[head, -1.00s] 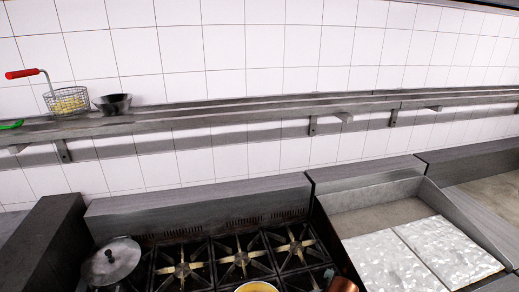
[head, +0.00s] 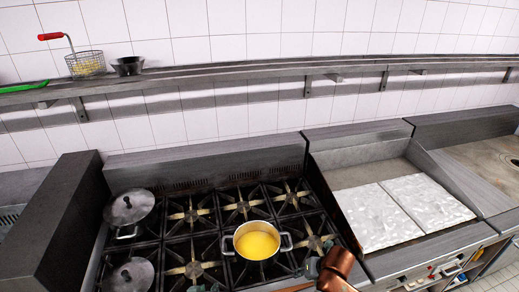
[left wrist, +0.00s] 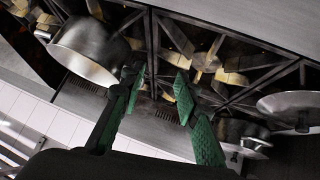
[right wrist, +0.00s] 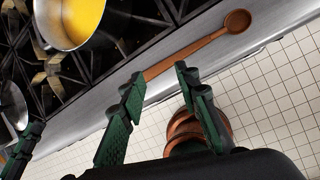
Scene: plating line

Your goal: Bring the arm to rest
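My right gripper (right wrist: 160,82) is open, its green fingers apart with nothing gripped between them. In the head view it shows partly at the bottom (head: 312,266), right of a pot of yellow liquid (head: 257,243). My left gripper (left wrist: 160,88) is also open and empty, over the stove. Only its tips show at the bottom edge of the head view (head: 206,288). A wooden spoon (right wrist: 209,40) lies along the stove's front ledge, beyond the right fingers. A copper-coloured object (head: 338,267) is beside the right gripper; its lower part is hidden.
Two lidded pots (head: 130,207) (head: 131,274) stand on the left burners of the stove (head: 193,246). A griddle with two pale slabs (head: 368,216) is to the right. A wall shelf (head: 225,77) holds a wire basket (head: 86,64), a dark bowl (head: 128,66) and a green item (head: 25,87).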

